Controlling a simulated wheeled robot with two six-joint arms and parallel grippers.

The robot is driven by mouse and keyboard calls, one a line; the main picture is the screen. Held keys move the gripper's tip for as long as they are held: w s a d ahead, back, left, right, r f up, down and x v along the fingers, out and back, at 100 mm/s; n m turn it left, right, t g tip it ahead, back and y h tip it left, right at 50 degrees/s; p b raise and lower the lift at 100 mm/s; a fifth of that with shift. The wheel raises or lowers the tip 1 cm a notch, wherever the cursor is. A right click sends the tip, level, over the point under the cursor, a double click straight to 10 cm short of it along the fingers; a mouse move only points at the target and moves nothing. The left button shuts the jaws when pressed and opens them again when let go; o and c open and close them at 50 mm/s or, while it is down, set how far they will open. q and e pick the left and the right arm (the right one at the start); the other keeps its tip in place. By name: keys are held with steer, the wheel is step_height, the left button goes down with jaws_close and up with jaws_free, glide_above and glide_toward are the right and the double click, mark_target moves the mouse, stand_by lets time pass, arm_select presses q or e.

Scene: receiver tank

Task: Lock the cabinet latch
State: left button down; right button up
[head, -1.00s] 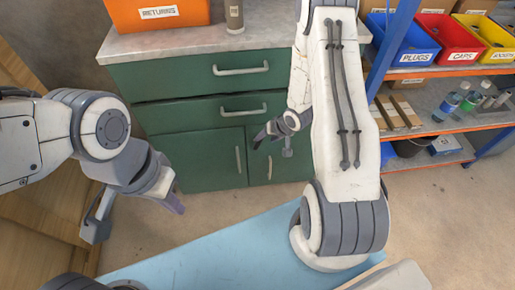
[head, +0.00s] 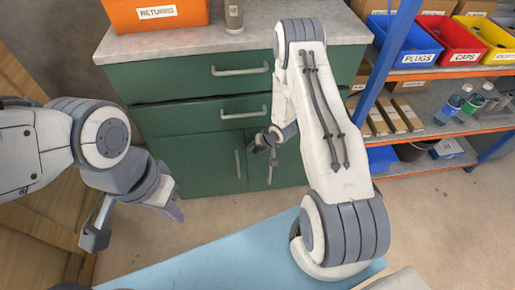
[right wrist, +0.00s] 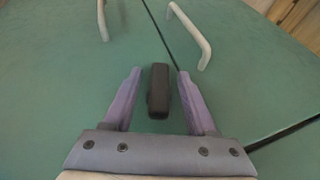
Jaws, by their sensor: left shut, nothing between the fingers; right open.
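The green cabinet (head: 190,160) stands ahead with its two lower doors closed. In the right wrist view, a dark bar-shaped latch (right wrist: 158,92) sits on the green door face (right wrist: 60,75), just left of the seam between the doors. It points up and down in that picture, at a slant to the seam. My right gripper (right wrist: 158,72) is open, with one purple finger on each side of the latch; I cannot tell whether they touch it. In the head view, my right gripper (head: 264,143) is at the doors and hides the latch. My left gripper (head: 174,211) is shut and empty, away from the cabinet.
Two door handles (right wrist: 190,36) (right wrist: 102,20) lie beyond my right fingertips. Drawers with handles (head: 240,70) are above the doors. An orange returns bin (head: 155,14) is on the countertop (head: 190,40). A shelf with several bins (head: 405,40) stands right.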

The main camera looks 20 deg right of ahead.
jaws_close()
steer(key=shift+f+n+g+h+b, duration=0.1)
steer(key=shift+n+g+h+b, duration=0.2)
steer(key=shift+h+b, duration=0.7)
steer(key=shift+b, duration=0.3)
steer(key=shift+h, duration=0.4)
steer(key=shift+d+h, duration=0.1)
steer(key=shift+h, duration=0.2)
jaws_free()
steer(key=shift+r, duration=0.2)
